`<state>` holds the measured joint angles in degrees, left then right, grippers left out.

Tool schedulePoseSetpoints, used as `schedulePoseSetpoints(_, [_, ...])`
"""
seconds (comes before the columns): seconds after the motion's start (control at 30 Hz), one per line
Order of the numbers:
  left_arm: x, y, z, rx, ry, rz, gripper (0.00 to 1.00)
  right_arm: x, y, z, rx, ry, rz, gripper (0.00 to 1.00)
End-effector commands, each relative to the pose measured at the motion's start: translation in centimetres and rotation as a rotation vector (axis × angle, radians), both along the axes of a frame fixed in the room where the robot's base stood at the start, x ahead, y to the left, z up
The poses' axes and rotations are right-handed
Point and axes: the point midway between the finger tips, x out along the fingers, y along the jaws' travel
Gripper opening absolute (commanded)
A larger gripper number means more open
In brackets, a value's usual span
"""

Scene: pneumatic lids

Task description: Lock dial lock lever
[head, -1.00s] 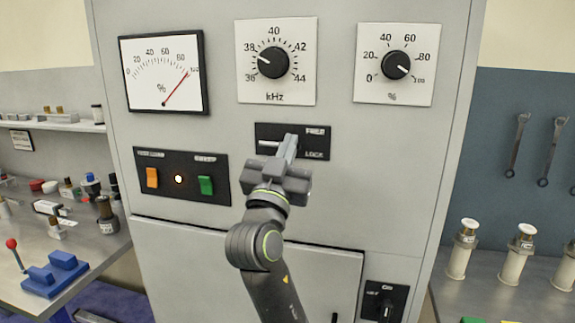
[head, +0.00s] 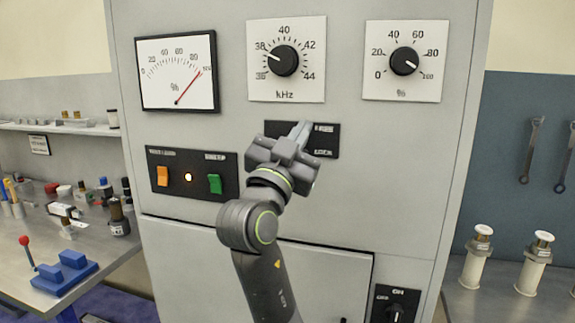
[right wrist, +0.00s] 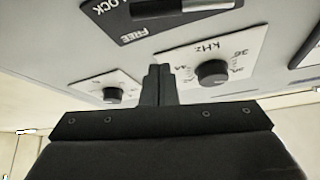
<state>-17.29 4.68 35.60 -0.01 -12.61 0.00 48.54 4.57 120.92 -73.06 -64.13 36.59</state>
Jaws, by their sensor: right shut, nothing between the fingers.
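The dark lock plate (head: 325,147) with FREE above and LOCK below is on the cabinet front, partly behind my right gripper. In the head view the lever is hidden. The right wrist view shows the plate (right wrist: 140,30) upside down, with the lever (right wrist: 185,7) as a pale and dark bar lying along it, cut by the frame's top edge. My right gripper (head: 302,130) is shut and empty, its tips in front of the plate's upper part. In the wrist view its fingers (right wrist: 157,72) appear apart from the lever. My left gripper is not in view.
Above the plate are the kHz dial (head: 285,60), the percent dial (head: 403,61) and a needle gauge (head: 177,72). An orange switch (head: 162,176) and a green switch (head: 214,184) sit left. A cluttered bench (head: 60,235) stands left; white spools (head: 477,257) stand right.

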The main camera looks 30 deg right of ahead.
Motion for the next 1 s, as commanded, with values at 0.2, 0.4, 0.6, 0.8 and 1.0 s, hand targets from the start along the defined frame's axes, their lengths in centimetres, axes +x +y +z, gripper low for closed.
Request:
schedulePoseSetpoints(0.2, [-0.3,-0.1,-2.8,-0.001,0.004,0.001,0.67,-1.6,2.7,-2.9,0.007,0.004,0.005,0.00])
schedulePoseSetpoints(0.4, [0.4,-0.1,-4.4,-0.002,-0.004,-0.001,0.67,-2.9,4.8,-4.1,0.006,0.004,0.004,0.00])
schedulePoseSetpoints(0.6, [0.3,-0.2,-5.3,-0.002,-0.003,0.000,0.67,-3.7,6.1,-4.8,0.004,0.002,0.002,0.00])
schedulePoseSetpoints(0.8, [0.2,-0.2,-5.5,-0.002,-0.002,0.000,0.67,-4.0,6.6,-4.9,0.003,0.004,-0.001,0.00])
schedulePoseSetpoints(1.0, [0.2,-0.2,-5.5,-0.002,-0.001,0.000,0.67,-4.1,6.6,-4.9,0.001,0.004,-0.001,0.00])
